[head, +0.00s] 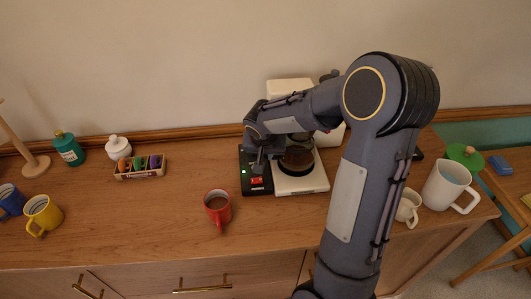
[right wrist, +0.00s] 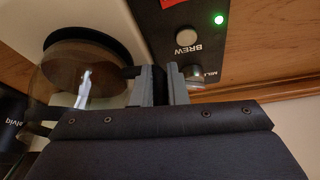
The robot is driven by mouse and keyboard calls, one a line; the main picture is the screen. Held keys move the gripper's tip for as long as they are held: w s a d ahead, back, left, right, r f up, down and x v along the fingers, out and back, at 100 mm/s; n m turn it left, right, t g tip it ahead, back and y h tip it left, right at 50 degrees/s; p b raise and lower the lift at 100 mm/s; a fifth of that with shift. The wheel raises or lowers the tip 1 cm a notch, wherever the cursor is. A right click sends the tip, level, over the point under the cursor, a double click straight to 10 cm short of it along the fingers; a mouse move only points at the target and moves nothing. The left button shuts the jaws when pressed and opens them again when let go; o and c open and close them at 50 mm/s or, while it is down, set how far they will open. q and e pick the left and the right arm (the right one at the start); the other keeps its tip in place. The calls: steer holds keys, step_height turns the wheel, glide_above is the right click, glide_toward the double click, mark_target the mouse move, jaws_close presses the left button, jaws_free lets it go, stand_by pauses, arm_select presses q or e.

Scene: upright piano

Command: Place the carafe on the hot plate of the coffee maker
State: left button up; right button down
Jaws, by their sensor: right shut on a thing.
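The coffee maker (head: 312,184) stands against the wall, with a white base and a black side panel carrying a red switch and a green light. The glass carafe (head: 297,158), dark at its bottom, is over the base where the hot plate lies; I cannot tell whether it touches. It also shows in the right wrist view (right wrist: 60,78). My right gripper (head: 262,152) is at the carafe's left side, above the black panel. In the right wrist view its fingers (right wrist: 160,84) are shut on the carafe's dark handle. My arm hides part of the machine. My left gripper is out of view.
A red mug (head: 217,207) stands in front of the black panel. A cream mug (head: 408,207) and large white mug (head: 445,185) are at right. A small box (head: 140,170), white jar (head: 118,147), teal canister (head: 68,150) and yellow mug (head: 43,214) are at left.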

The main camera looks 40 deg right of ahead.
steer(key=shift+f, duration=0.15)
steer(key=c, duration=1.4)
jaws_free()
steer(key=shift+c, duration=0.2)
steer(key=shift+r, duration=0.4)
steer(key=v, duration=1.1)
steer(key=s+a+f+n+t+y, duration=0.1)
steer(key=s+a+n+y, duration=0.2)
steer(key=s+a, duration=0.3)
steer(key=s+a+f+n+t+y, duration=0.1)
steer(key=s+a+n+y, duration=0.2)
steer(key=s+a, duration=0.4)
steer(key=s, duration=0.7)
steer(key=shift+s+y, duration=0.25)
steer(key=shift+y, duration=0.15)
steer(key=shift+f, duration=0.15)
